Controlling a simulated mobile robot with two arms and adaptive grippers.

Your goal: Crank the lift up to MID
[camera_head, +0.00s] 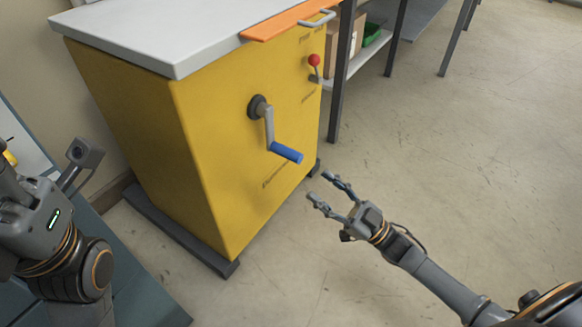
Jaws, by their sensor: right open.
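The lift is a yellow cabinet (215,160) with a pale grey top (165,30). A crank (268,124) with a dark hub and a grey arm sits on its front face. The crank arm hangs down, and its blue handle (286,152) sticks out toward the lower right. My right gripper (318,187) is open and empty, a little below and right of the blue handle, apart from it. My left arm shows at the left edge, but its fingers are not visible. Dark labels on the front face are too small to read.
A red-knobbed lever (314,61) sits above and right of the crank. An orange plate (285,22) with a grey handle lies along the top's edge. A shelf (368,52) with a green bin (371,34) stands behind. The floor (450,150) at right is clear.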

